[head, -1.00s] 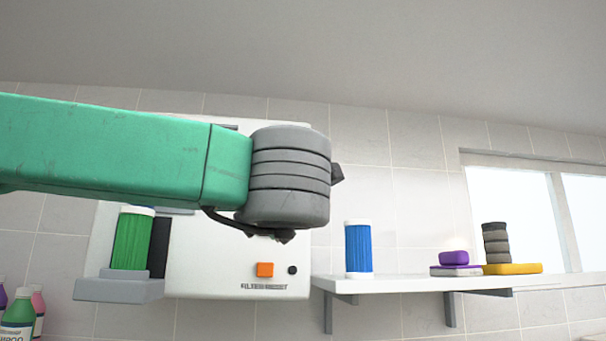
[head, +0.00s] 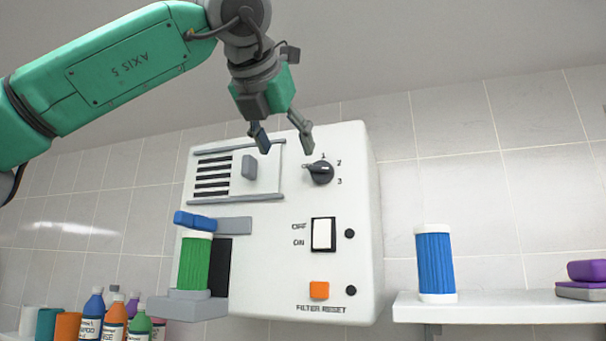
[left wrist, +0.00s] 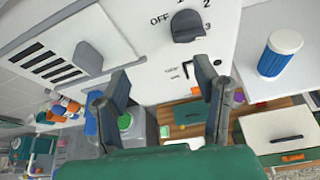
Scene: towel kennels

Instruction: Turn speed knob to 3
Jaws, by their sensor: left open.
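The speed knob (head: 320,173) is a dark round dial at the upper right of the white wall box, with 1, 2 and 3 marked around it. In the head view its narrow end points left, away from the 3; the exact setting is hard to tell. The knob also shows at the top of the left wrist view (left wrist: 187,25), with OFF at its left and 3 at its right. My left gripper (head: 286,148) is open and empty, just up and left of the knob and apart from it in the picture. My right gripper is not in view.
The white box (head: 265,270) has a sliding vent cover (head: 249,167), a white rocker switch (head: 324,235) and an orange button (head: 319,290). A green filter (head: 195,263) stands on its ledge. A blue filter (head: 435,263) stands on the right shelf (head: 500,308). Bottles stand lower left.

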